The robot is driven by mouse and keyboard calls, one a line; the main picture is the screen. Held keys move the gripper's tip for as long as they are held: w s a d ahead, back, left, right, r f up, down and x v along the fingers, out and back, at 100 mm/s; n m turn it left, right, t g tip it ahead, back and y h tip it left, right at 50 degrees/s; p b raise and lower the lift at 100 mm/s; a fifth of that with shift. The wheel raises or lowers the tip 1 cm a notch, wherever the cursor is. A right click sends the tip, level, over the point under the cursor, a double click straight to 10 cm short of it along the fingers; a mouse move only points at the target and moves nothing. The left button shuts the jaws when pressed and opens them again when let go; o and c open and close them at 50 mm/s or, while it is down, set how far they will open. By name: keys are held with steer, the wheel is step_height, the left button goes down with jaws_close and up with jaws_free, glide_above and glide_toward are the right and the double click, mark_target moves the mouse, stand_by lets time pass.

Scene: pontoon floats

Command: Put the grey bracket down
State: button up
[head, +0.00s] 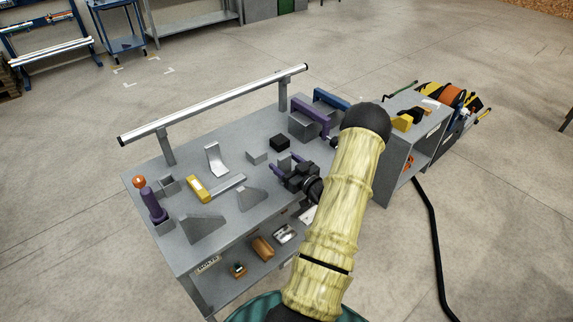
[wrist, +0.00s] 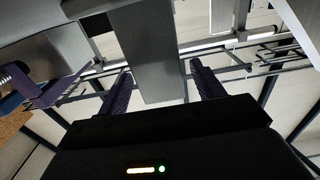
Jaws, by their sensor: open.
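My gripper (head: 281,166) is over the grey bench near its middle right, its purple fingers spread. In the wrist view my gripper (wrist: 160,72) is open, with one finger on each side of a flat grey piece, likely the grey bracket (wrist: 158,60). A gap shows beside each finger. In the head view a small grey part, likely the same bracket (head: 285,162), shows between the fingers, mostly hidden by my gripper. Whether it touches the bench top cannot be told. Another grey L-shaped bracket (head: 214,163) stands on the bench to the left.
The bench (head: 180,170) also bears a grey block (head: 256,157), a black block (head: 280,142), a yellow-ended tool (head: 198,189), triangular grey gussets (head: 202,230) and a purple-handled tool (head: 153,205). A raised rail (head: 215,104) runs along the back edge. Purple clamps (head: 310,118) stand at right.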

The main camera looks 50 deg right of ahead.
mark_target(286, 167)
steer(key=s, duration=0.1)
steer(key=s+f+b, duration=0.1)
steer(key=s, duration=0.1)
steer(key=s+b, duration=0.1)
steer(key=s, duration=0.1)
steer(key=shift+s+a+f, duration=0.2)
steer(key=shift+s+a, duration=0.05)
steer(key=shift+a, duration=0.1)
steer(key=s+a+b, duration=0.1)
steer(key=s+b, duration=0.1)
steer(key=s, duration=0.9)
steer(key=shift+s+a+r, duration=0.2)
steer(key=shift+s+r, duration=0.05)
steer(key=shift+s, duration=0.15)
steer(key=shift+s, duration=0.1)
